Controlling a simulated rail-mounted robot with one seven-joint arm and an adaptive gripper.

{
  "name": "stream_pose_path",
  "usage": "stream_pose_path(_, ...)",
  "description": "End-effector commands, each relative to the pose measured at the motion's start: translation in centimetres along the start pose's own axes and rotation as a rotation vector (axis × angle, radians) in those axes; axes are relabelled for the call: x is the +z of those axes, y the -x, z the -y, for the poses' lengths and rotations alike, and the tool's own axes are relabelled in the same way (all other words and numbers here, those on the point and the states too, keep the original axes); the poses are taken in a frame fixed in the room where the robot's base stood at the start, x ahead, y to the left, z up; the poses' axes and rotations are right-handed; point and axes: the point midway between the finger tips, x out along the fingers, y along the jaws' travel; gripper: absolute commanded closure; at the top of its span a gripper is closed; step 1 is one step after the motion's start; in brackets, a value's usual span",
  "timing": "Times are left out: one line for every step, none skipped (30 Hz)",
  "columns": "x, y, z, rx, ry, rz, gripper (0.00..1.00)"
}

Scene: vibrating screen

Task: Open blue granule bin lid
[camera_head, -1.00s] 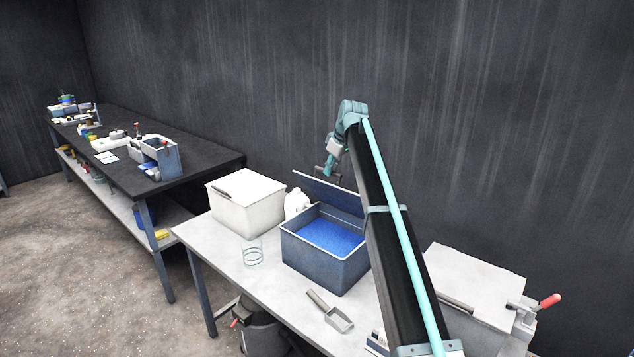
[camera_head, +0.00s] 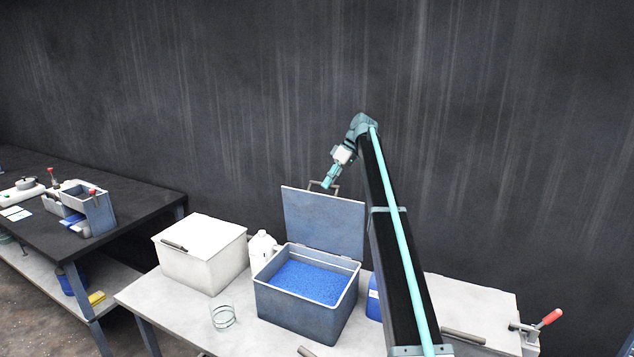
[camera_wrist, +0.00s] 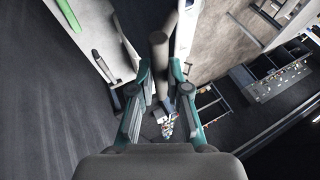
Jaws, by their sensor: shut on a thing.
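The blue granule bin (camera_head: 300,318) is a blue-grey box on the light table, filled with blue granules (camera_head: 308,282). Its lid (camera_head: 325,222) stands raised, about upright, along the bin's back edge. A bar handle (camera_head: 334,188) sits at the lid's top edge. My gripper (camera_head: 327,186) is at that handle, above the lid. In the wrist view my gripper (camera_wrist: 160,92) has its fingers closed around the dark handle bar (camera_wrist: 159,55). The exact finger contact is small in the head view.
A white lidded box (camera_head: 200,260) and a white jug (camera_head: 262,250) stand left of the bin. A blue container (camera_head: 374,298) is at the right, partly behind my arm. A dark wall rises behind.

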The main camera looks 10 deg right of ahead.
Motion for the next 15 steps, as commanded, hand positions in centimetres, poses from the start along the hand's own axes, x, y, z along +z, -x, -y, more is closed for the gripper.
stream_pose_path(0.67, -0.64, -0.64, -0.003, -0.011, 0.010, 1.00)
stream_pose_path(0.73, -0.60, -0.67, -0.005, -0.011, 0.010, 1.00)
stream_pose_path(0.79, -0.58, -0.69, -0.007, -0.011, 0.010, 1.00)
stream_pose_path(0.82, -0.57, -0.70, -0.007, -0.012, 0.010, 1.00)
stream_pose_path(0.84, -0.57, -0.70, -0.008, -0.012, 0.010, 1.00)
stream_pose_path(0.85, -0.57, -0.69, -0.008, -0.012, 0.010, 1.00)
stream_pose_path(0.84, -0.57, -0.69, -0.008, -0.012, 0.010, 1.00)
stream_pose_path(0.84, -0.58, -0.68, -0.008, -0.011, 0.010, 1.00)
stream_pose_path(0.83, -0.59, -0.68, -0.008, -0.011, 0.010, 1.00)
stream_pose_path(0.83, -0.59, -0.67, -0.008, -0.011, 0.010, 1.00)
stream_pose_path(0.82, -0.60, -0.67, -0.008, -0.011, 0.010, 1.00)
stream_pose_path(0.82, -0.60, -0.66, -0.008, -0.011, 0.010, 1.00)
stream_pose_path(0.82, -0.60, -0.66, -0.008, -0.011, 0.010, 1.00)
stream_pose_path(0.82, -0.60, -0.65, -0.008, -0.011, 0.010, 0.81)
stream_pose_path(0.80, -0.56, -0.64, -0.008, -0.011, 0.010, 0.74)
